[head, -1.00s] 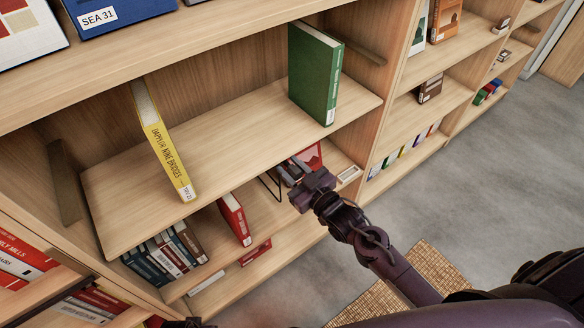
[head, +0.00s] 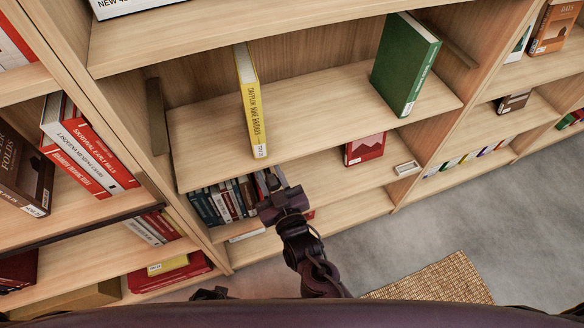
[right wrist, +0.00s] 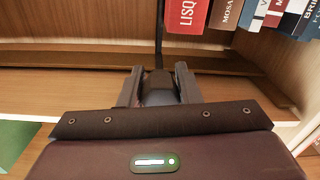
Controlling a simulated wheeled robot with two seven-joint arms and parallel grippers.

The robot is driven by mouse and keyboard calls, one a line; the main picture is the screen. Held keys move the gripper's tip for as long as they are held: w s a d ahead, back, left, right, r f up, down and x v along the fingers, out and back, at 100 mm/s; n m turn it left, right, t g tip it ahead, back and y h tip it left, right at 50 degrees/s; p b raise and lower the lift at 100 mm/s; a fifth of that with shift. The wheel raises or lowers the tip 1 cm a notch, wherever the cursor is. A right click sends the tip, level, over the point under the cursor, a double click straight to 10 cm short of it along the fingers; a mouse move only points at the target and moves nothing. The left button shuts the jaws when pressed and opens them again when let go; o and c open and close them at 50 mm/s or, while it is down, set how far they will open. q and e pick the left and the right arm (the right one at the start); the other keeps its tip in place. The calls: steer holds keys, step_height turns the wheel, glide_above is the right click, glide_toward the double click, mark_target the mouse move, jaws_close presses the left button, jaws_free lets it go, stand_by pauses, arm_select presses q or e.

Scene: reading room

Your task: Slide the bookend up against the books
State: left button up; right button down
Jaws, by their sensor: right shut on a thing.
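The bookend (right wrist: 159,36) shows in the right wrist view as a thin dark upright seen edge-on. My right gripper (right wrist: 158,88) is shut on it; the head view also shows this gripper (head: 282,202) at the lower shelf's front edge. The books (head: 232,200) stand in a row on that shelf, left of the gripper. In the right wrist view a red book (right wrist: 187,14) is close beside the bookend; I cannot tell if they touch. In the head view my gripper hides the bookend. A dark piece at the bottom edge may be my left gripper (head: 210,293); its jaws are unclear.
The shelf above (head: 315,112) holds a yellow book (head: 250,105) and a green book (head: 405,65). A red book (head: 365,150) and a small label holder (head: 407,168) are farther right on the lower shelf. Between them and my right gripper the shelf (head: 325,180) is clear.

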steer(key=shift+s+a, duration=0.2)
steer(key=shift+a, duration=0.35)
steer(key=c, duration=1.1)
jaws_free()
steer(key=shift+o, duration=0.2)
steer(key=v, duration=0.6)
steer(key=shift+s+d+f, duration=0.1)
steer(key=shift+s, duration=0.2)
steer(key=shift+s+d, duration=0.25)
steer(key=shift+s, duration=0.3)
arm_select(q)
steer(key=shift+s+a+f, duration=0.1)
steer(key=shift+s+f, duration=0.05)
steer(key=shift+s, duration=0.15)
